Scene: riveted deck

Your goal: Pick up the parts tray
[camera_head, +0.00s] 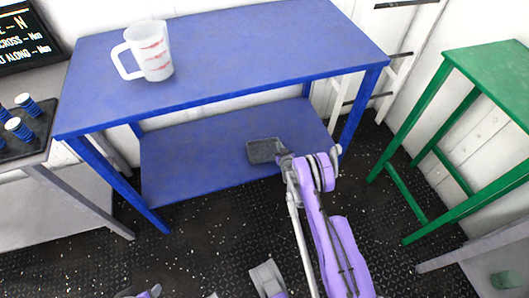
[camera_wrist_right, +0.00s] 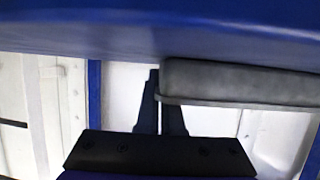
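The parts tray (camera_head: 263,151) is a small dark grey tray. It sits on the lower shelf of the blue table, near the shelf's right part. My right gripper (camera_head: 284,157) is at the tray's right end. In the right wrist view the tray (camera_wrist_right: 240,83) shows large and close, with a paler lip. The dark fingers of my right gripper (camera_wrist_right: 159,95) reach its near end, with a narrow gap between them. The tray hides part of one finger, so I cannot tell whether they grip it.
The blue table's top (camera_head: 230,55) is above the shelf (camera_head: 200,165) and carries a measuring jug (camera_head: 150,52). A green stand (camera_head: 490,70) is on the right. Blue cylinders (camera_head: 19,127) stand in a dark holder at the left. The deck in front is clear.

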